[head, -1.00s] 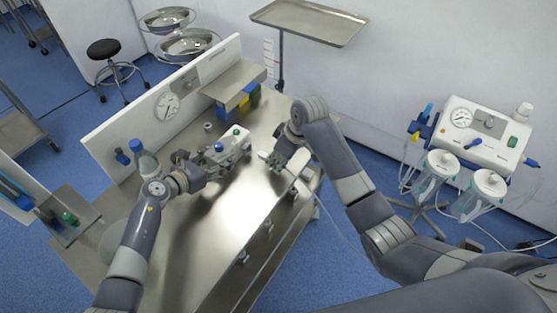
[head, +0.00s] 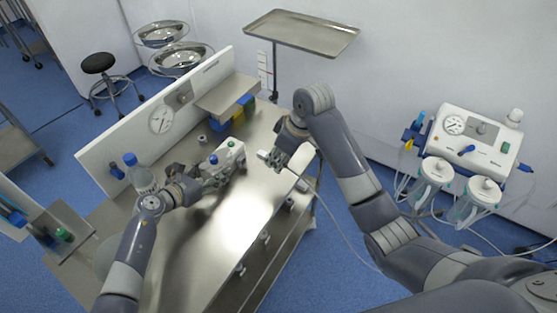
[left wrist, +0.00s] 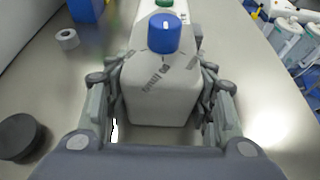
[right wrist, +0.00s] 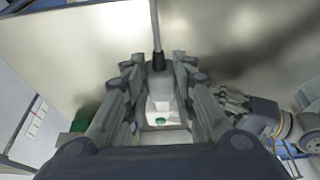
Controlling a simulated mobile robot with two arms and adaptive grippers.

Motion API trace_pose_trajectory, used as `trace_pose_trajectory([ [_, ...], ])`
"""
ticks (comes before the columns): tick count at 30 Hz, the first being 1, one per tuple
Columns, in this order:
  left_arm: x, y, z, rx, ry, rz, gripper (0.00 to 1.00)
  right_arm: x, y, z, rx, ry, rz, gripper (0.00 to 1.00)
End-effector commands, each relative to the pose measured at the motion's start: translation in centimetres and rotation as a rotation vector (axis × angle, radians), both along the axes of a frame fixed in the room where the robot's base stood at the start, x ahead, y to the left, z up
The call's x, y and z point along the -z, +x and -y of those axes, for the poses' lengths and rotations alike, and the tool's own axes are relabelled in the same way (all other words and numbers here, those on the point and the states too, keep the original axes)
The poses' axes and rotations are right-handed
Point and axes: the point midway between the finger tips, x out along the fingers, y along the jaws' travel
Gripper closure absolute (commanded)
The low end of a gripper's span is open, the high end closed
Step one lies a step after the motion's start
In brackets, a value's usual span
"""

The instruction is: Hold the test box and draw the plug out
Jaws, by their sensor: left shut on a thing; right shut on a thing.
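The white test box (head: 226,158) with a blue knob (left wrist: 164,33) and a green button stands on the steel table. My left gripper (left wrist: 161,78) is shut on it, with one finger along each side. The pale plug (head: 266,157) is in my right gripper (head: 280,152), to the right of the box. In the head view a strip of bare table shows between plug and box, so they look apart. The right wrist view shows the plug (right wrist: 161,102) between the fingers, with its dark cable end pointing up the picture. The plug's front end is partly hidden there.
The cable (head: 340,232) hangs from the plug over the table's right edge. A low shelf with blue and yellow blocks (head: 238,116) is at the back. The front of the table (head: 225,235) is clear.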

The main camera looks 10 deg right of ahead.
Motion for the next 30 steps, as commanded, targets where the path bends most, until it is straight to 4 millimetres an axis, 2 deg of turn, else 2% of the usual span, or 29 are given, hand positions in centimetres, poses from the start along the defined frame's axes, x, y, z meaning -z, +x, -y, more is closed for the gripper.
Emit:
trace_pose_trajectory([
  [5,0.1,-0.1,0.0,0.001,0.000,-0.002,0.85,0.0,0.0,0.0,0.000,0.000,0.000,1.00],
  [6,0.1,-0.1,0.0,0.001,0.000,-0.002,0.41,0.0,0.0,0.0,0.000,0.000,0.000,1.00],
  [8,0.1,-0.1,0.0,0.001,0.000,-0.002,0.28,0.0,0.0,0.0,0.000,0.000,0.000,1.00],
  [20,0.0,-0.1,-0.1,0.000,0.001,-0.001,0.27,0.0,0.0,0.0,0.000,0.000,0.000,1.00],
  [30,-1.4,-2.7,-2.8,0.000,0.004,-0.001,0.27,0.0,0.0,0.0,0.000,0.000,0.000,1.00],
])
